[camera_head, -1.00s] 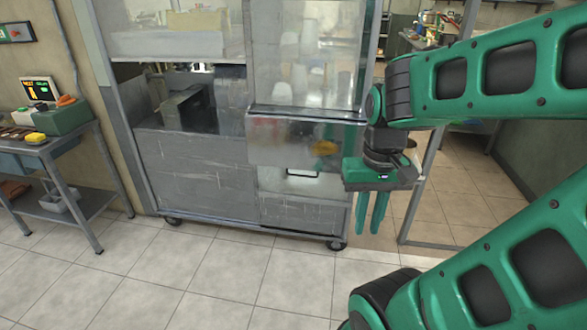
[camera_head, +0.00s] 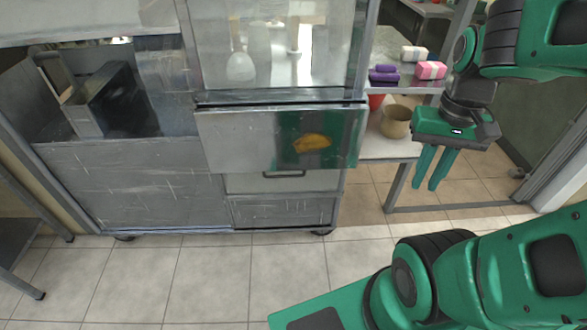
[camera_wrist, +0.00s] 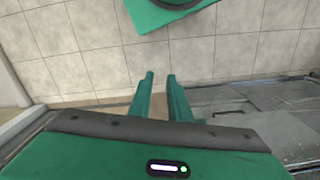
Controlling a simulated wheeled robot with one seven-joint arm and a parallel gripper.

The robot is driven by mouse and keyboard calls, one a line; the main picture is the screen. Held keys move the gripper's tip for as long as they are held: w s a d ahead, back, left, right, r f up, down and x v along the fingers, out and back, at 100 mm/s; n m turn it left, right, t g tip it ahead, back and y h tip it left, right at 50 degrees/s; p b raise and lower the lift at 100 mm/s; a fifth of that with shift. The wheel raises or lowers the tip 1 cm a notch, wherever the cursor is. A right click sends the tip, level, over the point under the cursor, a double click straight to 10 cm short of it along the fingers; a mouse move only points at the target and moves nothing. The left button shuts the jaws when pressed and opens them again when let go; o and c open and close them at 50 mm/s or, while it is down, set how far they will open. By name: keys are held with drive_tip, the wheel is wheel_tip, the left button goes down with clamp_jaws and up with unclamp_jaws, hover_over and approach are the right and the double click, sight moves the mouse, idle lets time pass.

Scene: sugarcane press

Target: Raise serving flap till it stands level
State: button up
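The serving flap (camera_head: 240,138) is a shiny metal panel on the front of the metal cart. It hangs down from the edge below the glass case, tilted slightly outward as far as I can tell. An orange-yellow patch (camera_head: 312,143) shows on its face, perhaps a reflection. My gripper (camera_head: 428,188) is to the right of the flap, apart from it, with its fingers pointing down. In the wrist view its two green fingers (camera_wrist: 161,77) stand apart with nothing between them. I cannot make out the flap in the wrist view.
The glass case (camera_head: 280,50) rises above the flap, and a drawer handle (camera_head: 284,174) sits below it. Tiled floor (camera_head: 210,275) in front is clear.

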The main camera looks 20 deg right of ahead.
drive_tip(key=w+d+f+n+g+h, duration=0.1)
drive_tip(key=w+f+h, duration=0.15)
drive_tip(key=w, duration=0.35)
drive_tip(key=w+f+g+h, duration=0.1)
drive_tip(key=w+f+g, duration=0.1)
drive_tip(key=w+f, duration=0.3)
drive_tip(key=n+t+h, duration=0.9)
drive_tip(key=n+t, duration=0.6)
drive_tip(key=t, duration=0.4)
approach(284, 176)
drive_tip(key=shift+m, duration=0.3)
drive_tip(key=x, duration=1)
drive_tip(key=shift+w+d+f, duration=0.1)
drive_tip(key=shift+w+f, duration=0.2)
